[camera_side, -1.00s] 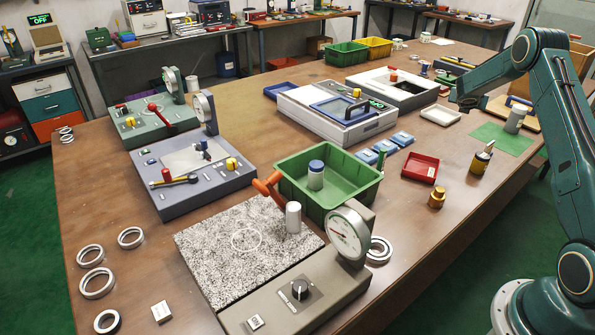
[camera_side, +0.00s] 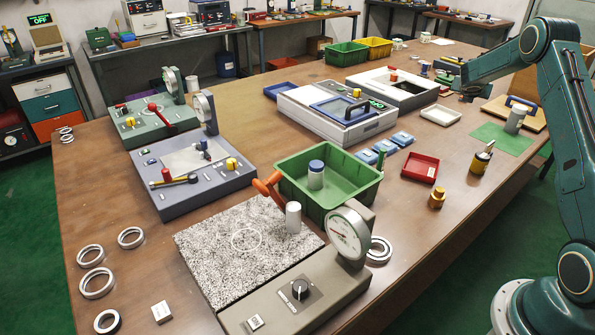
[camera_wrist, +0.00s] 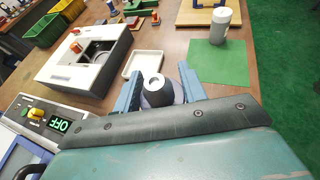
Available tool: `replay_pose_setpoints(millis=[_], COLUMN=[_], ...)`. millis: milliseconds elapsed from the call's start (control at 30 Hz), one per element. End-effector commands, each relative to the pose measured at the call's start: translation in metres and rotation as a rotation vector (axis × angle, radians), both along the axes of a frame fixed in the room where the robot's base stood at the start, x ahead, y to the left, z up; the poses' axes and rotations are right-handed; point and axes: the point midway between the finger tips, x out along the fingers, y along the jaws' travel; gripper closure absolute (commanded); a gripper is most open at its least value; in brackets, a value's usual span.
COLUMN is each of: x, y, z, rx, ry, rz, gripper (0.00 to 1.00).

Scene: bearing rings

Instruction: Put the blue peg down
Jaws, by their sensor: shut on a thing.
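My gripper (camera_wrist: 158,88) shows in the wrist view with its two blue jaws on either side of a dark slate cylinder (camera_wrist: 155,97) with a pale, holed end. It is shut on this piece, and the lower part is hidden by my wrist. I cannot tell for sure that the piece is the blue peg; its colour reads dark grey-blue. In the side view my gripper (camera_side: 469,92) is at the far right of the bench, behind the white tray, and the held piece is too small to make out. It appears to be above the bench.
A green mat (camera_wrist: 220,62) bears an upright grey cylinder (camera_wrist: 218,27). The white tray (camera_wrist: 143,63) lies close by, empty. A white instrument (camera_side: 393,90) stands left of my gripper. A blue-topped cylinder (camera_side: 316,175) stands in the green bin (camera_side: 350,186).

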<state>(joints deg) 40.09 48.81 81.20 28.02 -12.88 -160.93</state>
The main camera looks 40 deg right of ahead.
Motion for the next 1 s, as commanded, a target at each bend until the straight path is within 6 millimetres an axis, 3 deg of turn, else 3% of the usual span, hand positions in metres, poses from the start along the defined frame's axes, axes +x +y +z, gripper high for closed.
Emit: replay_pose_setpoints(millis=[167,367,700,1000], x=[0.005,0.016,0.032,0.022], y=[0.010,0.045,0.153,0.249], z=[0.000,-0.004,-0.013,-0.013], rx=[-0.001,-0.001,-0.001,-0.001], ry=[-0.001,0.001,0.001,0.001], rz=[0.006,0.023,0.077,0.140], gripper=[0.90,0.90,0.90,0.90])
